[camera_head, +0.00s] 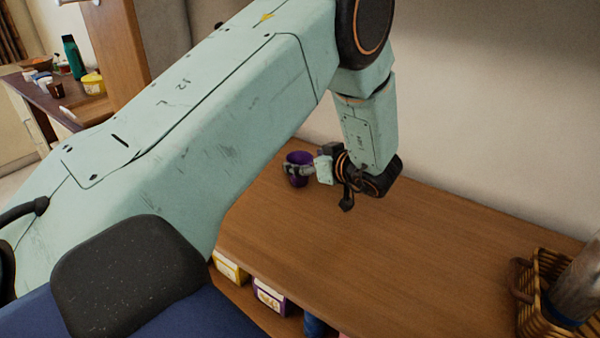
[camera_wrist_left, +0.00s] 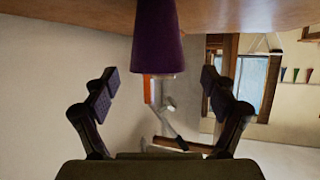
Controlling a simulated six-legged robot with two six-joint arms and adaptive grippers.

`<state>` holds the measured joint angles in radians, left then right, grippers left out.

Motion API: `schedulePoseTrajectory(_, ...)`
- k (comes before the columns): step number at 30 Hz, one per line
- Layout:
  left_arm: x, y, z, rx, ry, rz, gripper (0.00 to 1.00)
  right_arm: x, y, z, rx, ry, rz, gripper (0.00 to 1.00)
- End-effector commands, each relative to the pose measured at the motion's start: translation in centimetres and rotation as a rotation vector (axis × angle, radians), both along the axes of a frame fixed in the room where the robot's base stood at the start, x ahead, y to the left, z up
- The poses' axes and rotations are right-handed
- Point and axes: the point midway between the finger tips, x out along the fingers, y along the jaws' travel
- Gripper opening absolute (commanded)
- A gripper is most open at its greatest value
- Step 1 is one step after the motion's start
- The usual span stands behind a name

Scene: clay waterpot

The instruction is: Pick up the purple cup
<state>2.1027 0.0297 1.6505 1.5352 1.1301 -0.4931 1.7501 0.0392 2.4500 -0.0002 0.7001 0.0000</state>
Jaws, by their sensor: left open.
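The purple cup (camera_head: 299,158) stands on the wooden table (camera_head: 390,255) near the wall in the head view. My left gripper (camera_head: 291,170) is open at the cup, coming from its right side, and a finger covers part of the cup's front. In the left wrist view, which is upside down, the cup (camera_wrist_left: 158,42) shows centred between the two spread fingers of the left gripper (camera_wrist_left: 158,82), with visible space on both sides. I cannot tell how deep the cup sits between the fingers. My right gripper is not in view.
A wicker basket (camera_head: 533,300) holding a greyish object stands at the table's right end. Boxes (camera_head: 270,297) sit on a shelf below the front edge. The wall runs close behind the cup. The table between cup and basket is clear.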

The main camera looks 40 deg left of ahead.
Motion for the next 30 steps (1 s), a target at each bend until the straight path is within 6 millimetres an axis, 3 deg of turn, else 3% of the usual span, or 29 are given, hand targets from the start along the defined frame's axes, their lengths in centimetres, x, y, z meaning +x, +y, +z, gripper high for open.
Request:
schedulePoseTrajectory(4,0.4,1.9,-1.6,-0.001,0.000,0.003,0.85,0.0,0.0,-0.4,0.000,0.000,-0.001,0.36)
schedulePoseTrajectory(9,0.9,3.3,-2.0,0.000,0.000,-0.001,0.85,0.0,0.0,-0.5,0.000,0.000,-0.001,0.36)
schedulePoseTrajectory(17,1.0,3.3,-2.1,0.001,0.000,-0.004,0.85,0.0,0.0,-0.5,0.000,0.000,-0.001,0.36)
schedulePoseTrajectory(30,1.0,3.3,-2.1,0.000,0.000,-0.003,0.49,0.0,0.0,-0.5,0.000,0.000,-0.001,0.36)
